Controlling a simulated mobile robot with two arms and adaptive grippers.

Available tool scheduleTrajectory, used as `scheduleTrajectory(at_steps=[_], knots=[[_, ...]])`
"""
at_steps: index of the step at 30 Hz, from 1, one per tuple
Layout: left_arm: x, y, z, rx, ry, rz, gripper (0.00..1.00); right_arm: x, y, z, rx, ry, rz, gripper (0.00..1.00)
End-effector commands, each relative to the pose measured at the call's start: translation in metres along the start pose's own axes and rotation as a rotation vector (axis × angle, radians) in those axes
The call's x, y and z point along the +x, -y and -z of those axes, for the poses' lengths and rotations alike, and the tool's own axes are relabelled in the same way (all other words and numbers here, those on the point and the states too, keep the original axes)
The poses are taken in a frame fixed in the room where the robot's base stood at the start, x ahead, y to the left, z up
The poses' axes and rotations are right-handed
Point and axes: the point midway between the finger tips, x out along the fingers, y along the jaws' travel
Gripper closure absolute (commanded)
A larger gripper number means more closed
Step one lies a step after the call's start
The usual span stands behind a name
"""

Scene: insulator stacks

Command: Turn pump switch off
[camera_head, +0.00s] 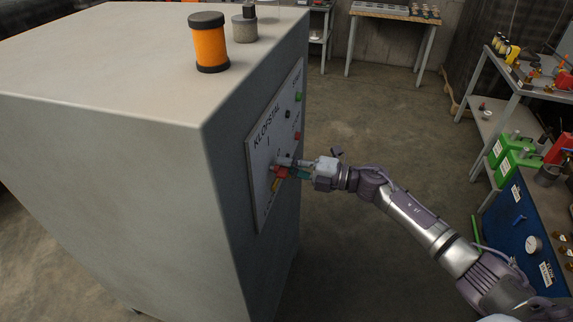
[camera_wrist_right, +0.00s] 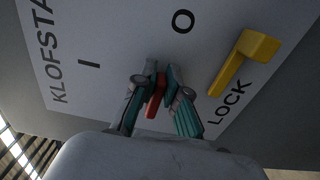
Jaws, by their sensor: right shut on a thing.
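The pump switch is a red handle (camera_wrist_right: 155,96) on a white panel marked KLOFSTAL, with "I" and "O" marks and a yellow LOCK lever (camera_wrist_right: 243,60). In the head view the red handle (camera_head: 281,172) sits on the panel (camera_head: 262,160) on the cabinet's right side. My right gripper (camera_head: 290,168) is at the panel. In the wrist view its teal-padded fingers (camera_wrist_right: 160,90) are shut on the red handle, one on each side. The handle's base is partly hidden by the fingers. My left gripper is not in view.
The large grey cabinet (camera_head: 110,145) fills the left. An orange cylinder (camera_head: 209,45) and a grey weight (camera_head: 244,28) stand on it. A green button (camera_head: 299,97) and a red button (camera_head: 297,135) are farther along the panel. Shelves and a blue bench (camera_head: 520,225) stand right; the floor between is clear.

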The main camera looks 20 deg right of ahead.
Motion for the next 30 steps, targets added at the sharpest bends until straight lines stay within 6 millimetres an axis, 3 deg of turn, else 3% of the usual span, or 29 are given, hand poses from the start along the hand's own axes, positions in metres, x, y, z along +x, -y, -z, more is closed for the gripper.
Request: scheduleTrajectory(at_steps=[7,8,12,23,30], knots=[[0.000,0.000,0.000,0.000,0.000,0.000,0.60,0.000,0.001,0.000,0.003,0.001,0.001,1.00],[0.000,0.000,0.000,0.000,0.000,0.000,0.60,0.000,0.001,0.000,0.003,0.001,0.001,0.87],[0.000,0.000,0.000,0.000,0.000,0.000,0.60,0.000,0.001,0.000,0.002,0.001,0.001,0.63],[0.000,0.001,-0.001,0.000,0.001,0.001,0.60,-0.004,0.001,0.000,0.000,0.001,0.001,0.62],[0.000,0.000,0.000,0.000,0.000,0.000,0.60,-0.043,0.002,-0.001,0.002,0.003,0.005,0.62]])
